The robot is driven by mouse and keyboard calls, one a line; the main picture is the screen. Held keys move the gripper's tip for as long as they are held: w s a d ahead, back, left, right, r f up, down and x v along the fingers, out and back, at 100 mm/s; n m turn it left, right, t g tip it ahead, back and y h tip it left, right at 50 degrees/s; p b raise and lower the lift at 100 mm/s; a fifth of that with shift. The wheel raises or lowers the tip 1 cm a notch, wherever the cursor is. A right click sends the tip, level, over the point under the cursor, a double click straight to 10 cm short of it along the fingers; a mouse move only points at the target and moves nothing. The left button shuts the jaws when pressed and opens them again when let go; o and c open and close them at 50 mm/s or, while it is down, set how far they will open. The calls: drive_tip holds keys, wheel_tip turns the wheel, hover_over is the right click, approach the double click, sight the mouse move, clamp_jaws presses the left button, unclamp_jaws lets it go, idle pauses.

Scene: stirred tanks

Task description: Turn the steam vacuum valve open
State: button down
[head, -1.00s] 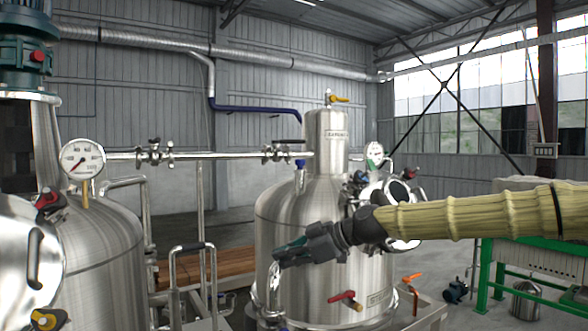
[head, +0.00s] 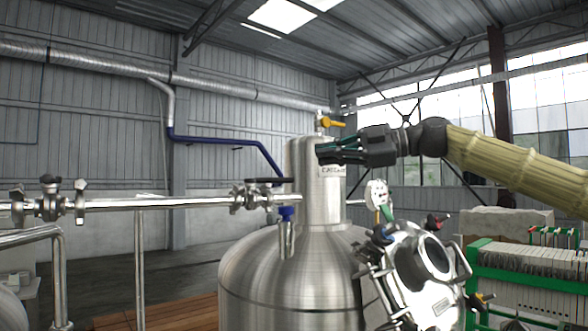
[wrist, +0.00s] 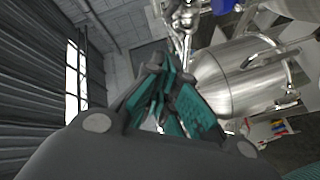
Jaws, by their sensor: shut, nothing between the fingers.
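My gripper (head: 322,153) is shut and empty, with teal fingers pointing left in front of the steel column on top of the tank (head: 290,275). In the wrist view its fingers (wrist: 172,95) are together, with the tank beyond. A valve with a yellow lever (head: 331,123) tops the column, just above my gripper and apart from it; the lever points right. A valve with a dark handle (head: 265,182) sits on the horizontal pipe, lower left of my gripper. No readable label shows which one is the steam vacuum valve.
The horizontal pipe (head: 160,202) runs left from the column, with a blue-topped fitting (head: 286,228) under its end. A gauge (head: 377,194) and an open round hatch (head: 432,258) are at the tank's right. A green rack (head: 520,270) stands further right.

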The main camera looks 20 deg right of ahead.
sight(273, 180)
drive_tip(key=w+a+f+p, duration=0.3)
drive_tip(key=w+a+p, duration=0.4)
drive_tip(key=w, duration=0.1)
drive_tip(key=shift+f, duration=0.15)
idle(0.3)
drive_tip(key=shift+a, duration=0.2)
drive_tip(key=shift+d, duration=0.25)
drive_tip(key=shift+w+a+f+g+b, duration=0.1)
drive_tip(key=shift+w+f+g+b, duration=0.1)
drive_tip(key=shift+g+b, duration=0.15)
drive_tip(key=shift+d+r+n, duration=0.1)
drive_tip(key=shift+d+n, duration=0.1)
drive_tip(key=shift+n, duration=0.1)
